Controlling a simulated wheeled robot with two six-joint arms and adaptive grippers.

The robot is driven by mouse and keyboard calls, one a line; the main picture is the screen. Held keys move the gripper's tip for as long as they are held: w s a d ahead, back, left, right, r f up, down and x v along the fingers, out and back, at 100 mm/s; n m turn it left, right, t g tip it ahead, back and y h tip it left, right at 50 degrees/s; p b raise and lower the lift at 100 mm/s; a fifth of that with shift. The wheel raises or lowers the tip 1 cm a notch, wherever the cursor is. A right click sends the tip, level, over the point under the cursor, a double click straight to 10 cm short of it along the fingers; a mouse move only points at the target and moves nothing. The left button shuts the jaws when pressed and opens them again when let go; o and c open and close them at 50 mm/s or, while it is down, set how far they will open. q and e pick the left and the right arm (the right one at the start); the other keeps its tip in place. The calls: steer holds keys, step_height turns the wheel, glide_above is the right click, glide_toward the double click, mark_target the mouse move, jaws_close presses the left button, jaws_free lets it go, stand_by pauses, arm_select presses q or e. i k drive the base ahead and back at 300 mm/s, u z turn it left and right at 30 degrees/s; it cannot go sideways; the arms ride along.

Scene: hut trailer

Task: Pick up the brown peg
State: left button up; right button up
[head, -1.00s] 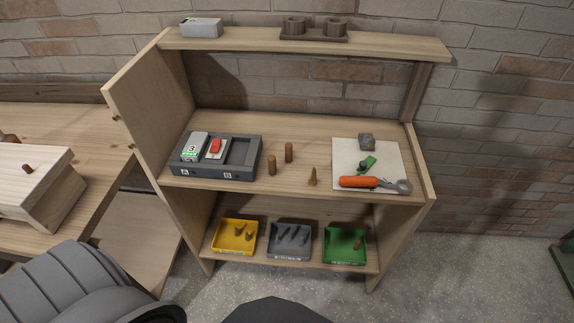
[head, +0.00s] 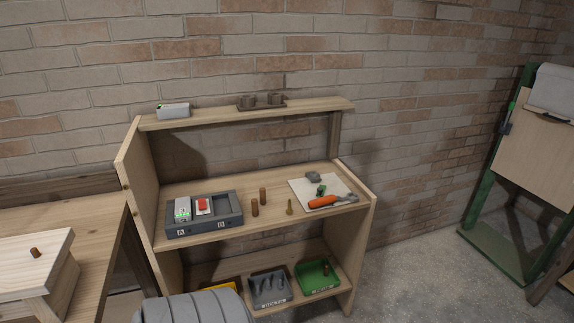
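Two brown pegs stand upright on the middle shelf of the wooden shelf unit, a front one (head: 255,208) and one just behind it (head: 263,196). A thinner yellowish-brown peg (head: 289,208) stands to their right. Another brown peg (head: 325,269) is in the green tray (head: 308,286) on the lower shelf. A further brown peg (head: 35,252) sticks up from the pale wooden block (head: 30,275) at the left. Neither of my grippers is in view.
The grey charger-like dock (head: 172,226) stands left of the pegs. A white sheet with an orange-handled tool (head: 323,201) lies to their right. Grey (head: 268,301) and yellow trays are below. A green-framed stand (head: 497,240) is far right, with open floor before it.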

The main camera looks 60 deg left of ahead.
mark_target(254, 202)
steer(key=u, duration=0.1)
steer(key=i, duration=1.25)
steer(key=u, duration=0.45)
steer(key=i, duration=1.1)
steer(key=u, duration=1.35)
steer(key=i, duration=0.75)
steer(key=u, duration=1.1)
steer(key=i, duration=0.25)
steer(key=u, duration=0.25)
